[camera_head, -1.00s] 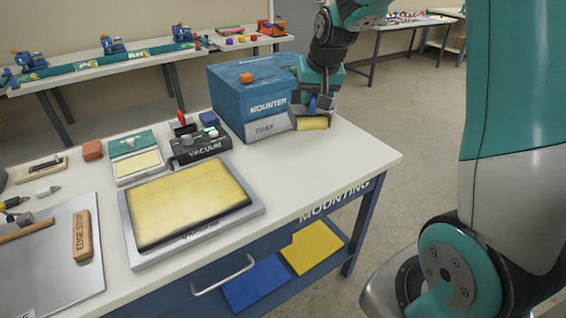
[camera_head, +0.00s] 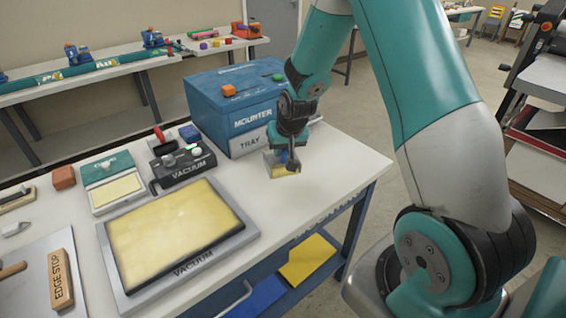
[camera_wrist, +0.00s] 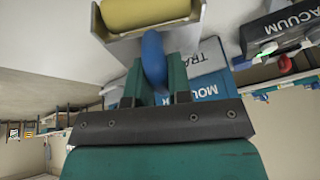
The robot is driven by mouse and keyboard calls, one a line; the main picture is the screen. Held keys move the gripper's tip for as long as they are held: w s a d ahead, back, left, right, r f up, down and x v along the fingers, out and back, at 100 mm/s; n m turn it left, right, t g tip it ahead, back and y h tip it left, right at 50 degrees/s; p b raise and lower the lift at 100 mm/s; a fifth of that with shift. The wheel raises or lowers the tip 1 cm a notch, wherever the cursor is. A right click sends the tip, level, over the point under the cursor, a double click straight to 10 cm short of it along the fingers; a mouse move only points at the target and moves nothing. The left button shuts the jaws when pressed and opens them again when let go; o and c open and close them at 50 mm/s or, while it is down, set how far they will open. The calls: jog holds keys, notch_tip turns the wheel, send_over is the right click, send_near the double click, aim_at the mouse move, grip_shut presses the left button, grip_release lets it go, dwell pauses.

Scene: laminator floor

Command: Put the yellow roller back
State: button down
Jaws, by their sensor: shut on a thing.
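The yellow roller (camera_head: 287,169) shows in the head view just in front of the blue mounter (camera_head: 235,100), partly hidden by my gripper. In the wrist view the roller (camera_wrist: 145,12) lies along a pale grey holder (camera_wrist: 122,47), cut off by the picture's edge. A blue handle (camera_wrist: 153,50) stands between my fingers. My gripper (camera_head: 287,158) is shut on this handle. It also shows in the wrist view (camera_wrist: 155,75). I cannot tell whether the roller touches the holder or whether the holder rests on the table.
The mounter's grey TRAY front (camera_head: 252,141) is close behind my gripper. The black vacuum unit (camera_head: 183,164) and the yellow vacuum plate (camera_head: 180,238) stand to the left. The white table (camera_head: 330,180) is clear to the right of my gripper, up to its edge.

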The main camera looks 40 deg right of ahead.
jog(key=shift+f+p, duration=0.35)
jog(key=shift+f, duration=2.55)
jog(key=c, duration=1.1)
grip_release()
jog(key=shift+f, duration=0.1)
jog(key=shift+o, duration=0.2)
